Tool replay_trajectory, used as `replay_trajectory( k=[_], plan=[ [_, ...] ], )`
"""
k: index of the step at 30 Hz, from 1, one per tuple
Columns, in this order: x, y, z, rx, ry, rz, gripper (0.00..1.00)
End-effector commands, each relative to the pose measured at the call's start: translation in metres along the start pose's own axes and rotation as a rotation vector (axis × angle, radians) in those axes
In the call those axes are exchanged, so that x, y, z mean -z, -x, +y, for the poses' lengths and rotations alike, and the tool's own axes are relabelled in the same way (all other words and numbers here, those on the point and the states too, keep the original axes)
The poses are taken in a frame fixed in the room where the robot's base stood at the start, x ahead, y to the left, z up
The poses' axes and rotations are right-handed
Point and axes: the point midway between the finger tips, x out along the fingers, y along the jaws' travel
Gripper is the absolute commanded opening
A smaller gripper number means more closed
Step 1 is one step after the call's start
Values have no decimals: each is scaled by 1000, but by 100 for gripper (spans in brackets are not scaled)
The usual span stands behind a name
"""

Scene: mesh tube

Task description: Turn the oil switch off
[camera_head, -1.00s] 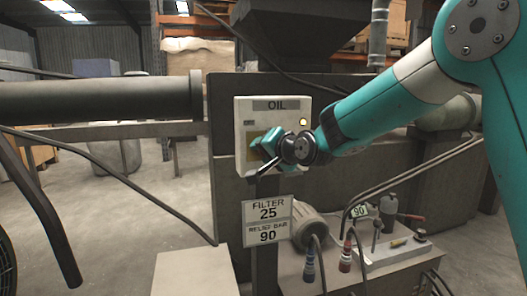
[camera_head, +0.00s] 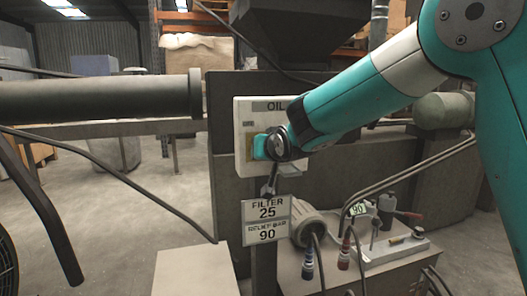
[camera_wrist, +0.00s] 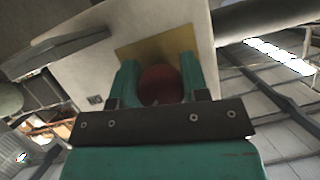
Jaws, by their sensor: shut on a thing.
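The pale oil switch box (camera_head: 243,112), labelled OIL, faces me, with its right part behind my arm. In the wrist view, a round dark red knob (camera_wrist: 160,84) stands in front of a yellow plate (camera_wrist: 150,46) on the pale box face (camera_wrist: 84,68). My gripper (camera_head: 257,147) is at the front of the box. In the wrist view, my gripper (camera_wrist: 160,72) has one green finger on each side of the knob and is shut on it. My wrist hides the knob in the head view, and no lamp shows there.
A FILTER 25 / RELIEF BAR 90 sign (camera_head: 266,221) hangs just below my wrist. A thick dark pipe (camera_head: 100,98) runs left of the box. Small levers and hoses sit on a low bench (camera_head: 395,250) at lower right. Floor at left is mostly open.

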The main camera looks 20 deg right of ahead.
Motion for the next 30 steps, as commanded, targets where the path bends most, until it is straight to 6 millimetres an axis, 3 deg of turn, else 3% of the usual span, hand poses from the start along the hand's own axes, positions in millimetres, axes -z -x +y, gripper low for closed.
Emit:
replay_trajectory(
  k=[18,30],
  plan=[
    [1,0,2,-217,525,-1,18],
    [1,1,4,-303,732,0,18]
  ],
)
